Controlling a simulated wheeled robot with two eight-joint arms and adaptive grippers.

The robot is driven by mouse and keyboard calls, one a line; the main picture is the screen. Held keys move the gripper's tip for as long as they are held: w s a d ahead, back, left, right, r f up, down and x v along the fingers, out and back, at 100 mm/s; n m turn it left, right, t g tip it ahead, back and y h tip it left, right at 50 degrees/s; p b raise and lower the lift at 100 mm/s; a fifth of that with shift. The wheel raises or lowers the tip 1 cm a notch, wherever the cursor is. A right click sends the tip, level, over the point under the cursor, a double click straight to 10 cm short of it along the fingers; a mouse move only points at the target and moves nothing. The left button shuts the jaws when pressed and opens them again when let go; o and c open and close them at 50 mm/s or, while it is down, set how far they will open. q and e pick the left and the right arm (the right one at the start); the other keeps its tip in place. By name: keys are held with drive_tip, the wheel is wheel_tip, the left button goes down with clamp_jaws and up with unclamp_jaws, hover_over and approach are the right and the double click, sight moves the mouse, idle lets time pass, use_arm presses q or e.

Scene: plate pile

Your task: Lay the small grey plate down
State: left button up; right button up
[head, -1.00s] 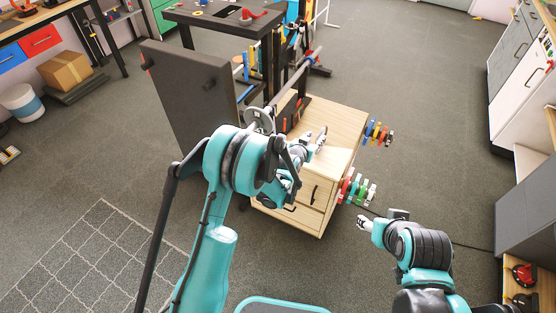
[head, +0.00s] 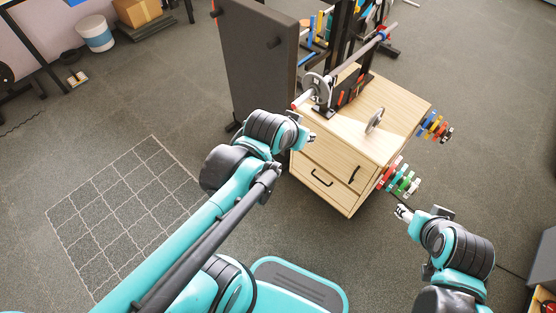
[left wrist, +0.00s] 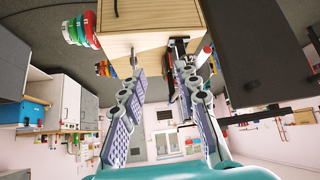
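The small grey plate (head: 375,120) is a round disc with a centre hole, standing on its edge, looking slightly tilted, on the top of the light wooden cabinet (head: 400,95). My left gripper (head: 308,138) is at the cabinet's front left edge, apart from the plate. In the left wrist view my left gripper (left wrist: 160,75) has its two fingers spread with nothing clearly held between them. My right gripper (head: 402,213) hangs beside the cabinet's front right corner, away from the plate; its fingers are too small to judge.
A bar carrying a larger grey disc (head: 317,88) rests on a black rack at the cabinet's back left. A dark upright panel (head: 255,65) stands left of the cabinet. Coloured discs (head: 398,178) hang on its right side. The cabinet top around the plate is mostly clear.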

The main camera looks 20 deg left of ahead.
use_arm(q)
drive_tip(key=s+a+f+g, duration=0.1)
drive_tip(key=s+a+f, duration=0.1)
drive_tip(key=s, duration=0.7)
drive_tip(key=shift+a+f+n+y, duration=0.2)
drive_tip(key=shift+a+n+y, duration=0.05)
drive_tip(key=shift+n+y, duration=0.15)
